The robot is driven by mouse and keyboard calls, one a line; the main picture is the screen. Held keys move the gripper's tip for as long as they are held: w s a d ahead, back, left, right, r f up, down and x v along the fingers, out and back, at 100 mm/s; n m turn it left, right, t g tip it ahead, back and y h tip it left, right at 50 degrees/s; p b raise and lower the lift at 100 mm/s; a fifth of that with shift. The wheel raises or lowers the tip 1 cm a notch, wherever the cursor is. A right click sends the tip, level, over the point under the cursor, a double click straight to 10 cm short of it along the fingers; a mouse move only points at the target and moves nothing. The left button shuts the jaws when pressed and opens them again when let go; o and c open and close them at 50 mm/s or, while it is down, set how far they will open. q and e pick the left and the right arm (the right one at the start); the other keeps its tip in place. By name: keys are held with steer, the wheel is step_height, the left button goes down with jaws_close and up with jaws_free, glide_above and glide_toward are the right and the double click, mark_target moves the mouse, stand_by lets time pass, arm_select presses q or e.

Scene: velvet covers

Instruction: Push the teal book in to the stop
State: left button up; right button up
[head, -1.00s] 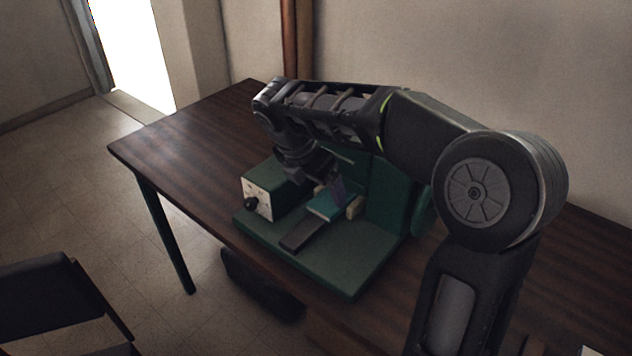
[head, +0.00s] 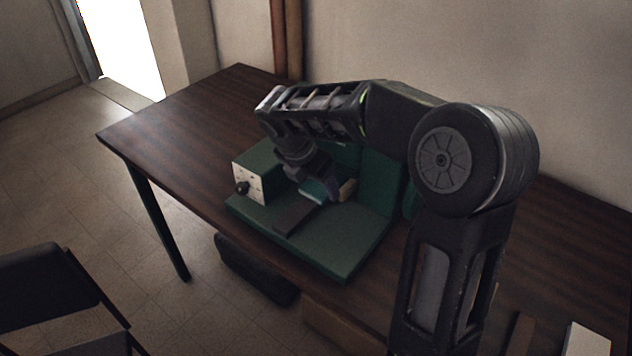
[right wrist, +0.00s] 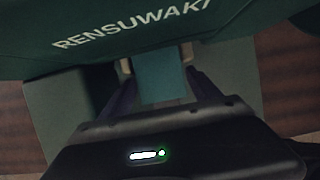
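The teal book (head: 312,190) lies on the green machine base (head: 345,250), below my right gripper, which hides part of it. In the right wrist view the book (right wrist: 162,78) sits between two pale blocks, under the green body lettered RENSUWAKI. My right gripper (right wrist: 162,85) has its dark purple fingers apart, one along each side of the book. I cannot tell whether they press on it. The book's far end and the stop are hidden. My left gripper is not in view.
A control box (head: 248,183) with a black knob stands left of the book. A dark flat bar (head: 296,217) lies in front of it. A green upright (head: 378,190) stands at right. The wooden table (head: 185,130) is clear at left. A dark chair (head: 50,290) stands lower left.

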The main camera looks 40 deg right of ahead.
steer(key=c, duration=1.2)
steer(key=o, duration=1.6)
steer(key=shift+o, duration=0.2)
steer(key=v, duration=0.7)
steer(key=shift+a+r, duration=0.2)
steer(key=shift+r, duration=0.15)
steer(key=shift+s, duration=0.1)
